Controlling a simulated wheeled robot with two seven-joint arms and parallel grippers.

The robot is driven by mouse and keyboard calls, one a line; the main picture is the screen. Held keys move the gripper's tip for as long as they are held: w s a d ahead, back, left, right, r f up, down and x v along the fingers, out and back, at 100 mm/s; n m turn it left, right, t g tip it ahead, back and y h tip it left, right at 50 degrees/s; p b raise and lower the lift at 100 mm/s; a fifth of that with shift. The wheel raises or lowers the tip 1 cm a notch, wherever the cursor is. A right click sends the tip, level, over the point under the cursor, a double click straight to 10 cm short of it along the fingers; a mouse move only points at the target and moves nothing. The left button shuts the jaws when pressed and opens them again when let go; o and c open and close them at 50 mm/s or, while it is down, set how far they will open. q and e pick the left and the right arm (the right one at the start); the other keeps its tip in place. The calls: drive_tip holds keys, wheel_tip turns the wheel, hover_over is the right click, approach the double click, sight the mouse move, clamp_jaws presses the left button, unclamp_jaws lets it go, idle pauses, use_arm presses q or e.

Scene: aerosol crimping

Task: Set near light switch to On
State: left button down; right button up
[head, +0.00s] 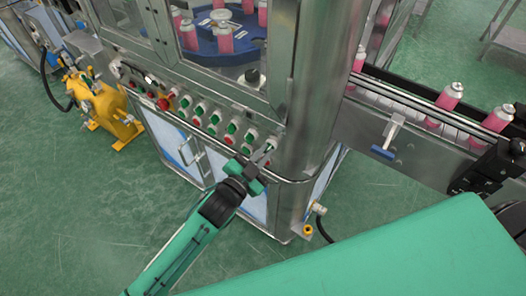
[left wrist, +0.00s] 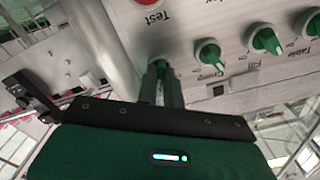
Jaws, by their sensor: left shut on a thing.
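A row of green rotary switches runs along the sloping front panel (head: 184,103) of the steel machine. My left gripper (head: 262,157) is at the right end of this row. In the left wrist view its two fingers (left wrist: 161,82) are shut on the end green switch knob (left wrist: 158,65), one finger on each side. The label of this knob is hidden, so I cannot read its name or setting. Beside it is the green Crimp knob (left wrist: 208,52), and further along are more green knobs (left wrist: 264,40). My right gripper is not in view.
A red Test button (left wrist: 148,2) sits close to the gripped knob. A steel corner post (head: 293,115) stands just right of the gripper. A conveyor (head: 400,110) with pink cans runs to the right. A yellow pump unit (head: 100,103) stands at left on green floor.

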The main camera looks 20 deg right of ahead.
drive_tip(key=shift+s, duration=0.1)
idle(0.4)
use_arm(q)
drive_tip(key=c, duration=1.5)
unclamp_jaws()
drive_tip(key=shift+c, duration=0.2)
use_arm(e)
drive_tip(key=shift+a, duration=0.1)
